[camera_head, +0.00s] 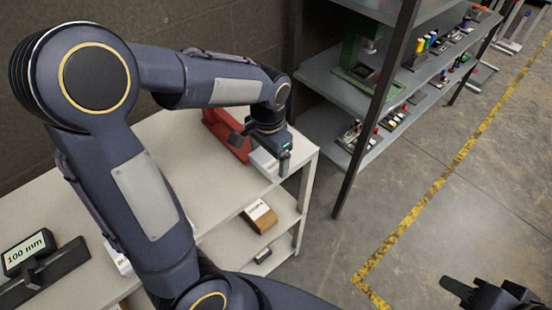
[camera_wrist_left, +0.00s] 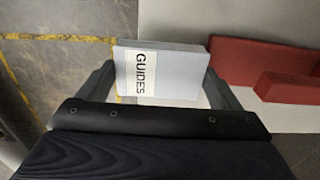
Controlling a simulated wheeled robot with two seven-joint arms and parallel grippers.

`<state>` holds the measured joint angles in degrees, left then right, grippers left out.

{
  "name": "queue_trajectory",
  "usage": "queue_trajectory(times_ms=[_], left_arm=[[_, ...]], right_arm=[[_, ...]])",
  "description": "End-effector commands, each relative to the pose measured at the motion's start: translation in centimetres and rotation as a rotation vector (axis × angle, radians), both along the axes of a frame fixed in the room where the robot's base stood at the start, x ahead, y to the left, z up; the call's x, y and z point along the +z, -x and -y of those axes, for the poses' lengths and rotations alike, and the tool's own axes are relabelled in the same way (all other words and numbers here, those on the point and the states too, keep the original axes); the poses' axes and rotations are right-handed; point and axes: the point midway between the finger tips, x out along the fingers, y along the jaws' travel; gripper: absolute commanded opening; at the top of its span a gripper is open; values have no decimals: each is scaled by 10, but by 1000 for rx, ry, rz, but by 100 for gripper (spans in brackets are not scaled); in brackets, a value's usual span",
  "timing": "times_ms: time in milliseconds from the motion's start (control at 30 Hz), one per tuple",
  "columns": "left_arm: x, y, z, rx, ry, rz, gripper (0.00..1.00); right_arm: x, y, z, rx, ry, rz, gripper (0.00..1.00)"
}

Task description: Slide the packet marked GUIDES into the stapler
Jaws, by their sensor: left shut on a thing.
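The GUIDES packet (camera_wrist_left: 178,76) is a pale grey-white block with a white label, seen in the left wrist view between the two fingers. My left gripper (camera_head: 274,164) is shut on it, over the right end of the bench top. The packet (camera_head: 262,163) shows only partly in the head view, behind the gripper. The red stapler (camera_head: 226,134) stands on the bench just left of the packet.
The light bench (camera_head: 190,160) has a lower shelf with a brown box (camera_head: 261,216) and a small dark item (camera_head: 262,255). A 100 mm display (camera_head: 28,252) is at left. A metal rack (camera_head: 330,85) with tools stands behind. Floor at right is clear.

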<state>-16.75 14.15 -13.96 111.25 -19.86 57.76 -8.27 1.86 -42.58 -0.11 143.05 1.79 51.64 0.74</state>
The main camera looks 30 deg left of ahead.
Motion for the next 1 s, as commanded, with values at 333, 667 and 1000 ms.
queue_trajectory(times_ms=[333,667,1000], left_arm=[[-11,-13,-31,4,1,0,63],[-17,-22,-54,1,0,0,62],[-18,-25,-62,5,-8,5,62]], right_arm=[[-9,0,0,0,0,0,36],[-10,0,0,0,0,0,36],[-10,0,0,0,0,0,36]])
